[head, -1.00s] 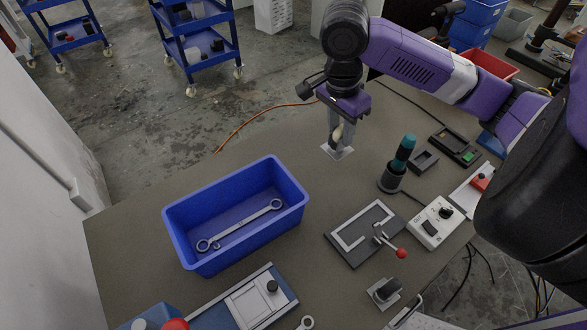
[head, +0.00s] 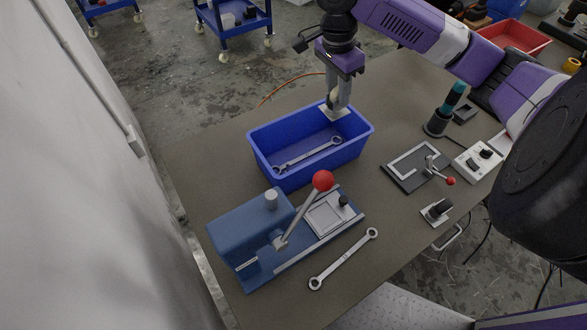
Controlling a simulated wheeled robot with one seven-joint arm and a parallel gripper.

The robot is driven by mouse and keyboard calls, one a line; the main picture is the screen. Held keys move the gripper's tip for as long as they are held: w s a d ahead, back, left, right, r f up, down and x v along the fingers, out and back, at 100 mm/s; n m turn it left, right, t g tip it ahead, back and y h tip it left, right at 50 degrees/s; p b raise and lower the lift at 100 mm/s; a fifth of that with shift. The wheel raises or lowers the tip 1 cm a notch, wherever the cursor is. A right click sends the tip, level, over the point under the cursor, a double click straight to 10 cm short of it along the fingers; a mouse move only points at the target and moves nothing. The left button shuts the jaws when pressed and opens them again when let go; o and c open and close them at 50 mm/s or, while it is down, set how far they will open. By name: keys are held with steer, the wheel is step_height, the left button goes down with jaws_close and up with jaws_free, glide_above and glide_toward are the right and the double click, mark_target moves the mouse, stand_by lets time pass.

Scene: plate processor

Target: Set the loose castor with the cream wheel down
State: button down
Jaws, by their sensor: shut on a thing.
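My gripper (head: 338,104) is shut on the loose castor, pointing down. The castor's cream wheel (head: 336,92) shows between the fingers, and its pale flat mounting plate (head: 333,114) faces down. In the picture, the plate overlaps the far right rim of a blue bin (head: 325,163). It looks held above the bin's far right end; its exact height cannot be told. Another castor (head: 438,209), with a dark wheel, rests plate down near the table's right edge.
A spanner (head: 307,155) lies inside the bin. A blue press (head: 245,235) with a red-knobbed lever (head: 322,181) and another spanner (head: 345,260) are nearer. A clamp plate (head: 405,168), a switch box (head: 478,161) and a teal-handled tool (head: 448,103) stand right. Table (head: 215,170) left of the bin is bare.

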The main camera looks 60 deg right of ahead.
mark_target(327, 113)
steer(key=shift+w+a+f, duration=0.1)
steer(key=shift+a+f, duration=0.05)
steer(key=shift+f, duration=0.1)
step_height(327, 113, down, 20)
steer(key=shift+r+b, duration=0.25)
steer(key=shift+b, duration=0.9)
steer(key=c, duration=1.1)
jaws_free()
steer(key=shift+f, duration=0.15)
steer(key=shift+o, duration=0.2)
steer(key=r, duration=0.4)
steer(key=a+r, duration=0.1)
steer(key=r, duration=0.3)
steer(key=w+r, duration=0.1)
steer(key=r, duration=0.3)
steer(key=shift+a+r+p, duration=0.1)
steer(key=shift+a+p, duration=0.25)
steer(key=shift+p, duration=0.05)
